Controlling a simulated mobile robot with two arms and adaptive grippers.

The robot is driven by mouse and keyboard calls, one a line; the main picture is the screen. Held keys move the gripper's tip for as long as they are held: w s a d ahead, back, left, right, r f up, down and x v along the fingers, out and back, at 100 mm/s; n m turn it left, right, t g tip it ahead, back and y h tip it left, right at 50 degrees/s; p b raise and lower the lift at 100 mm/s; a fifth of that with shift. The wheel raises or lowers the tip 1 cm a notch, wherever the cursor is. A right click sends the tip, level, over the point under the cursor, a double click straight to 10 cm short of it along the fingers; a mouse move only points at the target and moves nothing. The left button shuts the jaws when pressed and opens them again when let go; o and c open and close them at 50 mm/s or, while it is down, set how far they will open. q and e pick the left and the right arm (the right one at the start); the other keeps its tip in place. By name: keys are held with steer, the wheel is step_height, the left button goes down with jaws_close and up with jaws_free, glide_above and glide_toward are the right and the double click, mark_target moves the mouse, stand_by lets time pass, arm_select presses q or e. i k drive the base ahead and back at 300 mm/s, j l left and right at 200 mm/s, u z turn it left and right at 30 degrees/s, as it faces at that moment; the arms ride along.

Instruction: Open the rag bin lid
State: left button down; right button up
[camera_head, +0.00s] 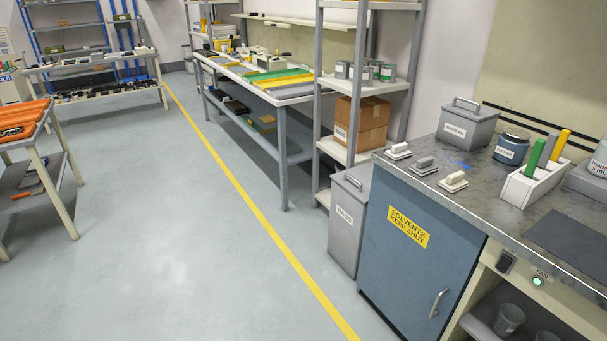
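The rag bin (345,226) is a grey upright box labelled RAGS. It stands on the floor between the shelf rack and the blue solvents cabinet. Its lid (353,182) looks shut, with a handle on top that shows only small. The bin's right side is partly hidden by the blue cabinet. Neither of my grippers shows in the head view.
The blue cabinet (405,262) with a yellow SOLVENTS KEEP SHUT sign adjoins the bin on the right. The shelf rack (319,120) stands behind it, holding cardboard boxes (370,124). The floor (200,250) left of the bin is clear, crossed by a yellow line (248,202).

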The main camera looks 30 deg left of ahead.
mark_target(370, 176)
steer(key=u, duration=0.55)
steer(key=z, duration=0.35)
steer(key=i+j+z, duration=0.85)
steer(key=j, duration=0.2)
steer(key=k+l, duration=0.05)
